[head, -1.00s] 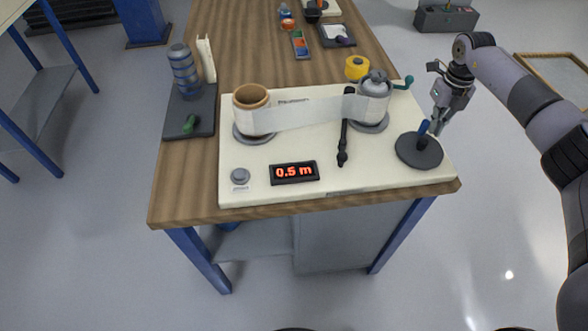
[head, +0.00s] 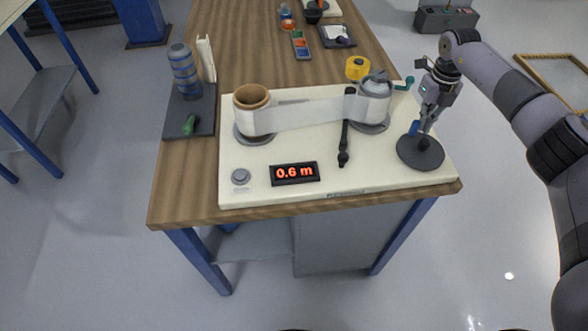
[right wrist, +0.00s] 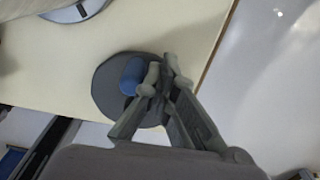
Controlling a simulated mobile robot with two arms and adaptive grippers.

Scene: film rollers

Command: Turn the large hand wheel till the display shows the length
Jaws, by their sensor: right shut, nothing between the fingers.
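The large hand wheel (head: 421,153) is a dark grey disc on the right of the cream board (head: 285,193). Its blue crank knob (head: 414,128) stands up on the far-left part of the disc. My right gripper (head: 424,130) is shut with nothing between its fingers, its tips right beside the knob. In the right wrist view the fingertips (right wrist: 160,80) are close against the blue knob (right wrist: 132,76); I cannot tell whether they touch. The display (head: 294,173) shows 0.6 m in red. My left gripper is not in view.
A pale film strip (head: 300,115) runs between the left roller (head: 250,98) and right roller (head: 374,97). A black lever (head: 345,135) stands between the rollers and wheel. A grey button (head: 240,176) sits left of the display. A yellow roll (head: 357,67) stands behind the board.

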